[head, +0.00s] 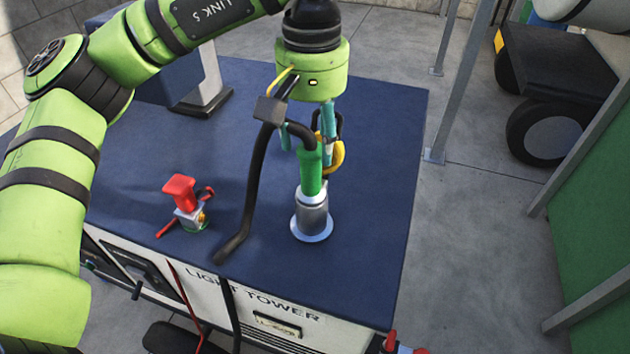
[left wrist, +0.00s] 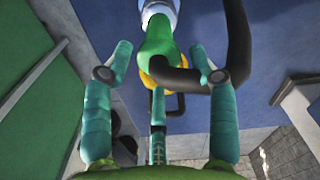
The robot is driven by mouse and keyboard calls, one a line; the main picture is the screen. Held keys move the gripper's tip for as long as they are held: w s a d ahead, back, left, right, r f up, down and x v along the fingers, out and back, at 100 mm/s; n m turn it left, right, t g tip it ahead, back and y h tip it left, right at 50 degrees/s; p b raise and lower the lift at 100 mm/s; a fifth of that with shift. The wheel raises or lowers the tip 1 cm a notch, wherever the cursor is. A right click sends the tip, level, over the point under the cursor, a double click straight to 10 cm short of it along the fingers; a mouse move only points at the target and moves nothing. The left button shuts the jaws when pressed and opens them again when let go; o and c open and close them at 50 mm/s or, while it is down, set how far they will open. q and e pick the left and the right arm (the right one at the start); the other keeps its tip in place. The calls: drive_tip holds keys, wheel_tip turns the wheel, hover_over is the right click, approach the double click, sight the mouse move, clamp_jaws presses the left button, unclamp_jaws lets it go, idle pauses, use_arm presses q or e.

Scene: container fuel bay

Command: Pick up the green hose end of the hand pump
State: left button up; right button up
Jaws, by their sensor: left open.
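The green hose end (head: 311,172) stands upright in a grey metal holder (head: 312,214) on the blue top of the light tower. A black hose (head: 248,190) bends from its upper end and hangs down to the left. My left gripper (head: 307,142) is above it, pointing down, with its teal fingers open. In the left wrist view the green hose end (left wrist: 158,42) lies between the spread fingers of my left gripper (left wrist: 162,56), with gaps on both sides. A yellow part shows behind it. My right gripper is not in view.
A red-handled fitting (head: 181,195) stands on the blue top (head: 375,200) to the left of the holder. A grey post stands at the back left. The blue top is clear to the right. Metal posts and a wheeled unit (head: 550,100) stand farther right.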

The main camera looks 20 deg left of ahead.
sight(311, 169)
use_arm(q)
drive_tip(key=shift+s+f+p, duration=0.15)
drive_tip(key=shift+f+p, duration=0.35)
drive_tip(key=shift+f, duration=0.35)
drive_tip(key=f, duration=0.1)
drive_tip(key=f+p, duration=0.1)
drive_tip(key=f, duration=0.1)
drive_tip(key=shift+s+f, duration=0.3)
drive_tip(key=shift+w+f, duration=0.1)
drive_tip(key=shift+f, duration=0.35)
clamp_jaws()
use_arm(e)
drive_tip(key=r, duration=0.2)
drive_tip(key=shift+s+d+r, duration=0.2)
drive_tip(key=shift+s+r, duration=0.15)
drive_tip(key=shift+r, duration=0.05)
